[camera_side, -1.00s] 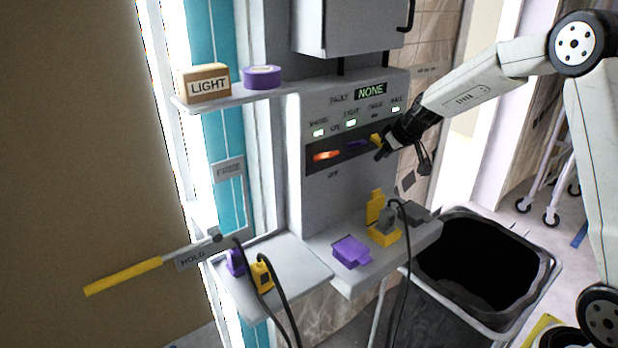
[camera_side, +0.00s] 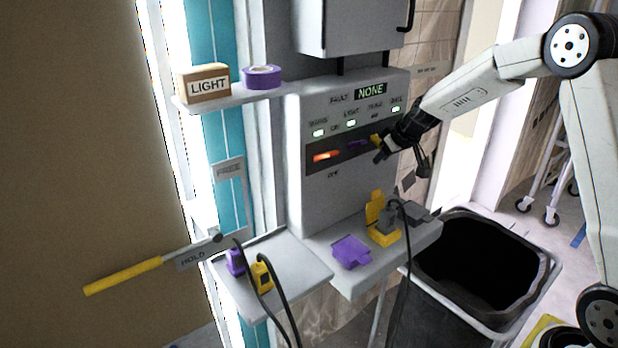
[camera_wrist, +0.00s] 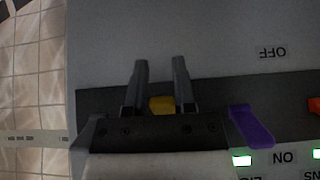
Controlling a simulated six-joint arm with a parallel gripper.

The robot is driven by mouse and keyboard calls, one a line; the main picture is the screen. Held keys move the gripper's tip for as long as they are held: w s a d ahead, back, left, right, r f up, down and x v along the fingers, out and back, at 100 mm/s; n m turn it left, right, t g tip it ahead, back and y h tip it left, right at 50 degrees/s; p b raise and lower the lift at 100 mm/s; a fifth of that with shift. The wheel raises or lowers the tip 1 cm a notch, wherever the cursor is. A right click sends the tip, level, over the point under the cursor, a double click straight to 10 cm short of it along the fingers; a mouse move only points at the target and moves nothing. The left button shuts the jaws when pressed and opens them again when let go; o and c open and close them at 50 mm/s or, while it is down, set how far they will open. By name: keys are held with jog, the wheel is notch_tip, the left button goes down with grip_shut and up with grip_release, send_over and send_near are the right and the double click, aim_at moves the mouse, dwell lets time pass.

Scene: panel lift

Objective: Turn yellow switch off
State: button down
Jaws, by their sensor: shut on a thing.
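The yellow switch (camera_wrist: 162,105) sits in the dark strip of the grey panel, between my two fingers. Its tip also shows in the side view (camera_side: 375,140), just left of my gripper (camera_side: 382,152). My gripper (camera_wrist: 160,88) is shut on the yellow switch in the wrist view, with one finger on each side. The fingers hide part of the switch. The OFF label (camera_wrist: 273,52) and ON label (camera_wrist: 284,157) appear upside down on opposite sides of the strip. The switch's exact tilt is hard to tell.
A purple switch (camera_wrist: 250,125) stands close beside my gripper, and an orange-lit switch (camera_side: 326,156) is farther left. Green lights sit above the strip; the display (camera_side: 370,92) reads NONE. A shelf with plugs and sockets (camera_side: 382,232) lies below. A black bin (camera_side: 470,262) stands lower right.

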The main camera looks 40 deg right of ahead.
jog(key=shift+s+f, duration=0.1)
jog(key=shift+f, duration=0.15)
jog(key=shift+c, duration=2)
grip_release()
jog(key=shift+r, duration=0.1)
jog(key=shift+r, duration=0.15)
jog(key=v, duration=0.6)
jog(key=shift+s+r, duration=0.15)
jog(key=shift+r, duration=0.2)
jog(key=s+a+f+g, duration=0.2)
jog(key=s+a+f, duration=0.3)
jog(key=s+a, duration=0.3)
jog(key=s+a+f+g, duration=0.2)
jog(key=s+a+f, duration=0.4)
jog(key=s, duration=0.7)
jog(key=shift+s+a, duration=0.3)
jog(key=shift+a, duration=0.95)
